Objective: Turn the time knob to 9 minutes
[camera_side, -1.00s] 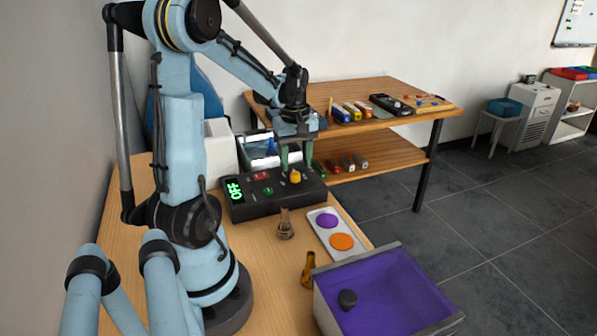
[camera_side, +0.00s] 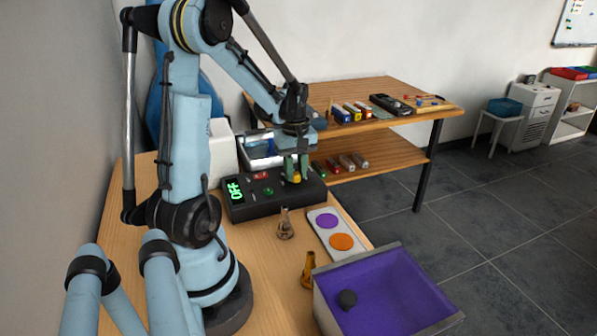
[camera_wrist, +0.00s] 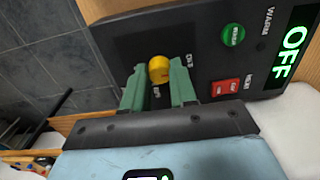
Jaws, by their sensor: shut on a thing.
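The black instrument (camera_side: 262,207) stands on the wooden table, with a green display reading OFF (camera_side: 235,189), which also shows in the wrist view (camera_wrist: 294,40). A round yellow knob (camera_wrist: 159,69) sits on its panel, with small labels around it too blurred to read. My gripper (camera_wrist: 159,80) points down at the panel, its two green fingers on either side of the yellow knob and shut on it. In the side view my gripper (camera_side: 297,172) partly hides the yellow knob (camera_side: 297,179).
A green button (camera_wrist: 233,37) and a red switch (camera_wrist: 227,87) are on the same panel. A small flask (camera_side: 285,225), a tray with purple and orange discs (camera_side: 322,240), an amber bottle (camera_side: 308,270) and a purple-lined box (camera_side: 400,285) stand in front.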

